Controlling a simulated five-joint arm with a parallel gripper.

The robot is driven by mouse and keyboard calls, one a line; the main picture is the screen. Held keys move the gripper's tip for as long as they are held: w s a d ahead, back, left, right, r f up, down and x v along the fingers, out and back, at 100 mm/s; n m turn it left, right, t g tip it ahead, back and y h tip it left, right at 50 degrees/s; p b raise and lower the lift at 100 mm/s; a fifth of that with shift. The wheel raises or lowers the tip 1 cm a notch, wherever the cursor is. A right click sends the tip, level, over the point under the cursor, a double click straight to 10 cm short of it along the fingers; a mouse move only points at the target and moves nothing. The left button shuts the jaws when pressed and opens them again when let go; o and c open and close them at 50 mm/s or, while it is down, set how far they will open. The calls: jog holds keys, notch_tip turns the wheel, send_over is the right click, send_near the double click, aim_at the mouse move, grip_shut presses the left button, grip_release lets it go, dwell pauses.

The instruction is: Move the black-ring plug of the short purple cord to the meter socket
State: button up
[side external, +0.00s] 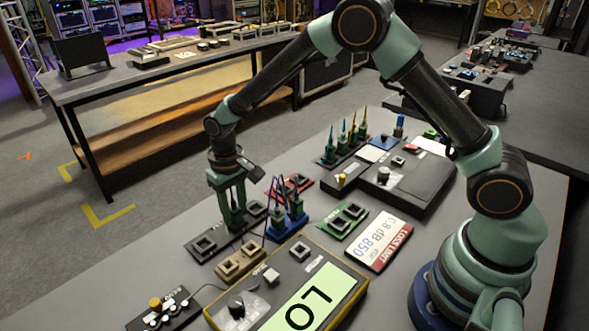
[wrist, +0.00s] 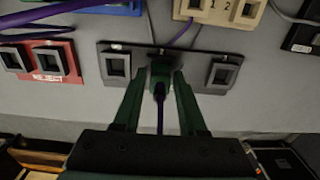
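My gripper (side external: 232,226) is low over a dark socket panel (side external: 203,246) in the side view. In the wrist view its two green fingers (wrist: 160,78) stand on either side of a dark green plug (wrist: 161,72) at the panel's middle position. I cannot tell whether the fingers touch it. A dark purple cord (wrist: 160,103) comes from this plug toward the wrist. A ring colour on it is not readable. The yellow-edged meter (side external: 357,290) shows "LO"; a dark square socket (side external: 300,251) is on its top face.
A beige block (side external: 240,262) and a blue block (side external: 287,228) with upright plugs and purple cords stand close to my gripper. A red block (wrist: 50,62) with two sockets lies left of the panel in the wrist view. A green two-socket block (side external: 343,221) lies farther right.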

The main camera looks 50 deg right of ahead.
aim_at(234, 208)
grip_shut()
jog(key=shift+r, duration=0.15)
jog(key=shift+r, duration=2.15)
